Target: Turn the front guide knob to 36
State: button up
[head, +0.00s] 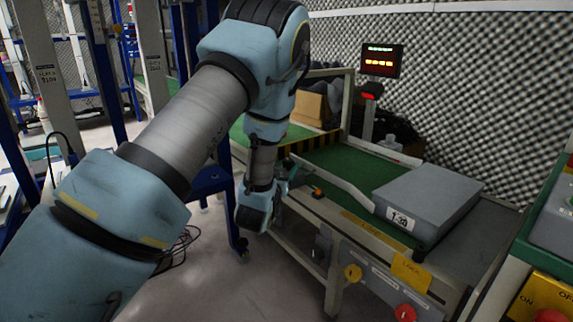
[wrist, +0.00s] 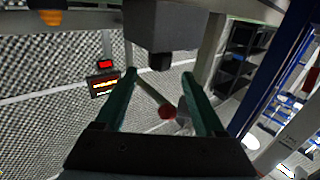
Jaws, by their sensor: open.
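My gripper (head: 289,178) is at the near side of the green conveyor belt (head: 345,162), partly hidden by my wrist in the head view. In the wrist view its two green fingers (wrist: 164,78) are spread apart with nothing held between them. A grey block with a small dark stub (wrist: 160,62) shows just beyond the fingertips. I cannot tell whether it is part of the front guide. A small orange and dark fitting (head: 318,192) sits on the conveyor's near edge, right of my gripper. No 36 mark is legible.
A grey box labelled 1-30 (head: 428,200) sits at the conveyor's right end. A lit display (head: 381,61) stands behind, before the foam wall. Bare floor lies in front.

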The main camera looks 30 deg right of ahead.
aim_at(287, 163)
jog(key=x, duration=0.5)
jog(key=shift+w+d+b, duration=0.25)
jog(key=shift+d+b, duration=0.05)
jog(key=shift+b, duration=0.1)
jog(key=shift+c, duration=0.3)
grip_shut()
